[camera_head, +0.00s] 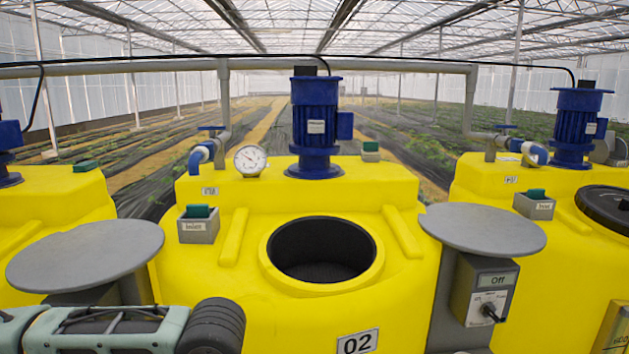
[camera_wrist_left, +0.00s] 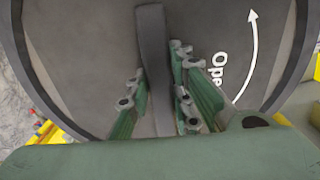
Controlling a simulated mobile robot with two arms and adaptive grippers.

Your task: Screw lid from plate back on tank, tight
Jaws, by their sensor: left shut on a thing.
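The lid (camera_wrist_left: 85,50) is a dark grey disc with a raised bar (camera_wrist_left: 152,50) and a white "Open" arrow. It fills most of the left wrist view. My left gripper (camera_wrist_left: 158,78) is shut on the bar, one green finger on each side. In the head view my left arm (camera_head: 95,325) enters at lower left. A dark ribbed round piece is at its end; I cannot tell whether it is the lid. The yellow tank 02 (camera_head: 215,270) stands in the middle, its round mouth (camera_head: 322,250) uncovered. My right gripper is out of view.
A round grey plate (camera_head: 85,255) at left and another (camera_head: 483,228) at right are bare. A blue motor (camera_head: 316,125) and a gauge (camera_head: 250,160) stand behind the mouth. The right tank carries a black lid (camera_head: 605,208). A switch box (camera_head: 487,290) reads "Off".

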